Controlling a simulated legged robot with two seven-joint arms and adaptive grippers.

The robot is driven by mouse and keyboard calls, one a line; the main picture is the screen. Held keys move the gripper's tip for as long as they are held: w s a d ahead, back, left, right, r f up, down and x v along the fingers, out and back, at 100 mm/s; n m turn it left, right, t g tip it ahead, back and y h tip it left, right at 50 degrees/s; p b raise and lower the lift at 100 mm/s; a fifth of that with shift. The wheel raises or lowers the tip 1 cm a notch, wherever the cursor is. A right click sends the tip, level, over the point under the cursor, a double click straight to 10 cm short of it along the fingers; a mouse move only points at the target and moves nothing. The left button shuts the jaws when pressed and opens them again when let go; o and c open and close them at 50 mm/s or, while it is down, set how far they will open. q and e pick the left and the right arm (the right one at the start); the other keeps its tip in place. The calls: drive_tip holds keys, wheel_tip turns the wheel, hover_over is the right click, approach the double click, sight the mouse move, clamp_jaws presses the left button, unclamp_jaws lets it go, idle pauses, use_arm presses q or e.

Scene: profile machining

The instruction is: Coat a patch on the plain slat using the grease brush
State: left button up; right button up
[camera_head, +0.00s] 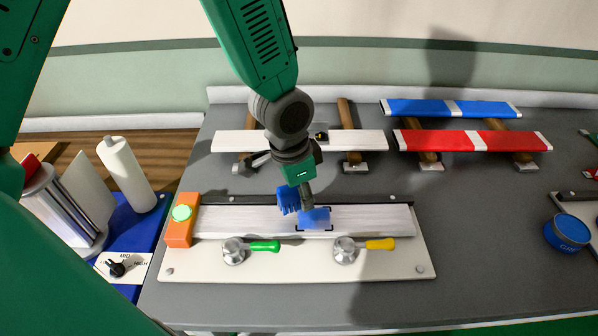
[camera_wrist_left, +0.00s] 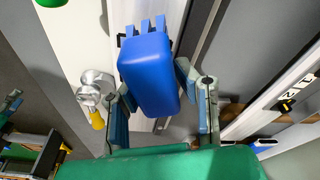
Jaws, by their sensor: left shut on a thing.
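The plain slat (camera_head: 375,218) lies flat in a white fixture in the middle of the bench. A blue patch (camera_head: 316,217) shows on it between black corner marks, fainter towards the right. My left gripper (camera_head: 300,196) is over the slat, shut on the grease brush (camera_head: 285,201), whose blue bristles point down just left of the patch. In the left wrist view the brush (camera_wrist_left: 149,72) is a blue block with bristle tufts, between the two fingers. Whether the bristles touch the slat is unclear. My right gripper is out of view.
The fixture (camera_head: 300,268) has a green-handled clamp (camera_head: 262,246), a yellow-handled clamp (camera_head: 378,244) and an orange block with a green button (camera_head: 180,230). Behind are a white slat (camera_head: 228,141), red slat (camera_head: 470,141) and blue slat (camera_head: 425,106). A blue grease can (camera_head: 567,233) stands right.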

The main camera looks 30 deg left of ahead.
use_arm(q)
drive_tip(key=r+p, duration=0.1)
drive_tip(key=d+r+p, duration=0.1)
drive_tip(key=r, duration=0.1)
drive_tip(key=shift+d+r+p, duration=0.25)
drive_tip(key=shift+r+p, duration=0.45)
drive_tip(key=shift+p, duration=0.05)
drive_tip(key=shift+a+r, duration=0.15)
drive_tip(key=shift+r, duration=0.05)
drive_tip(key=shift+a+p, duration=0.2)
drive_tip(key=shift+p, duration=0.1)
drive_tip(key=shift+a+f, duration=0.1)
drive_tip(key=shift+a, duration=0.3)
drive_tip(key=shift+d, duration=0.6)
